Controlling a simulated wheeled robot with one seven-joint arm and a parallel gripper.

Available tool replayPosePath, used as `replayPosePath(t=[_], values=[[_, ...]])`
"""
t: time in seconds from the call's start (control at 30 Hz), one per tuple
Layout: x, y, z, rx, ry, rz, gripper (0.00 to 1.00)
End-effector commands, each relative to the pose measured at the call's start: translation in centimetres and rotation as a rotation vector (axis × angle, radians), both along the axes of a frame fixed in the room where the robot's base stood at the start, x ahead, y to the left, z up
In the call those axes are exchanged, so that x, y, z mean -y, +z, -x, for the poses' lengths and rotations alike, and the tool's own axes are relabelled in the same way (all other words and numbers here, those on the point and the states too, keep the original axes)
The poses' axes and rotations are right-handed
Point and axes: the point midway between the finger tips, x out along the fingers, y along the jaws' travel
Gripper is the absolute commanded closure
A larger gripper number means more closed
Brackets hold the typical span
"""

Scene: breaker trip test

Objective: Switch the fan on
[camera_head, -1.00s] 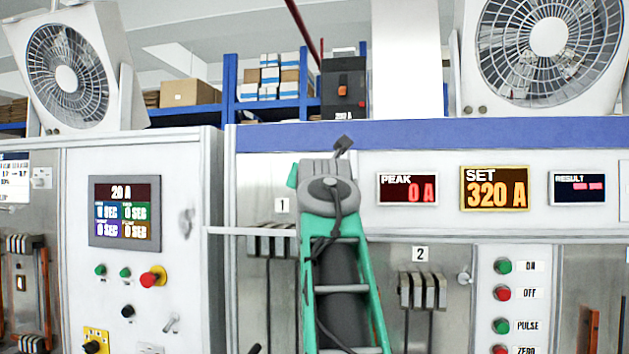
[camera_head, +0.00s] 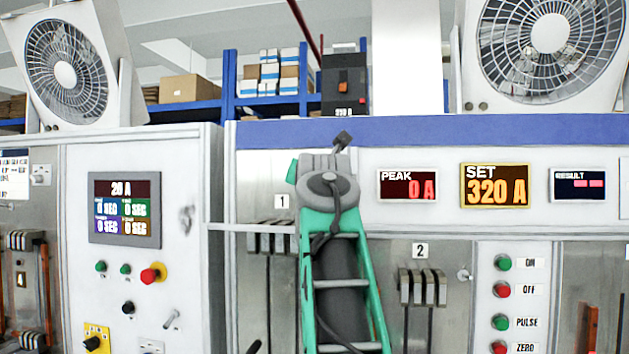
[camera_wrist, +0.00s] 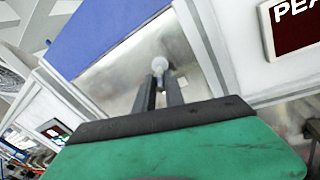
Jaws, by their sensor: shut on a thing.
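A white box fan (camera_head: 550,33) stands on top of the main cabinet at the right. A second white fan (camera_head: 65,75) stands on the left cabinet. I cannot tell whether either is spinning. In the wrist view my gripper (camera_wrist: 159,82) has its two dark fingers close together, shut on a small pale round-ended knob (camera_wrist: 160,64). The knob is in front of the bare metal panel (camera_wrist: 125,85), below the blue band. In the head view my arm hides the fingers and the knob, near the label 1 (camera_head: 282,201).
The cabinet front has PEAK (camera_head: 407,186) and SET (camera_head: 495,185) displays and several red and green buttons (camera_head: 502,290). Clamp blocks (camera_head: 422,288) are by label 2. A white rail (camera_head: 252,228) runs beside my arm. A black breaker (camera_head: 344,85) stands on top.

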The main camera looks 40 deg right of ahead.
Motion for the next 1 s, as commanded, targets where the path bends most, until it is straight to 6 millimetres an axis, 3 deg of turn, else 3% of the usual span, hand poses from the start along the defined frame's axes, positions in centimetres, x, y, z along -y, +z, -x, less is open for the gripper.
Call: replayPosePath(t=[0.33,0.43,0.97,1.0], values=[[0.1,2.4,-0.1,-0.151,0.000,-0.194,1.00],[0.1,1.5,-0.2,-0.190,0.001,-0.247,1.00],[-0.1,1.6,0.1,-0.229,-0.002,-0.296,1.00],[-0.1,1.5,0.1,-0.229,-0.002,-0.296,0.84]])
